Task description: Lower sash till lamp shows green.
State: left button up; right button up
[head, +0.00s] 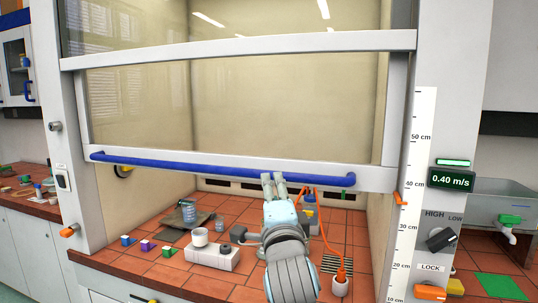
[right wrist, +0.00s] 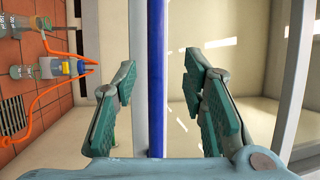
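The fume hood sash (head: 240,47) is a framed glass pane, partly raised, with a blue handle bar (head: 200,165) along its lower rail. The bar also shows in the right wrist view (right wrist: 155,60). My right gripper (head: 273,178) is at the bar, right of its middle. In the right wrist view my right gripper (right wrist: 160,75) is open, with the bar between its fingers and gaps on both sides. The lamp (head: 453,162) on the right post shows green, above a display (head: 452,180) reading 0.40 m/s. My left gripper is not in view.
A white centimetre scale (head: 412,130) runs down the right post, beside a HIGH/LOW knob (head: 441,240). A sink (head: 500,210) is at right.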

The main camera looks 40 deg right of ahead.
jog(key=x, duration=0.9)
jog(key=shift+w+d+f+p, duration=0.1)
jog(key=shift+f+p, duration=0.25)
jog(key=shift+f, duration=0.05)
jog(key=shift+c, duration=1)
grip_shut()
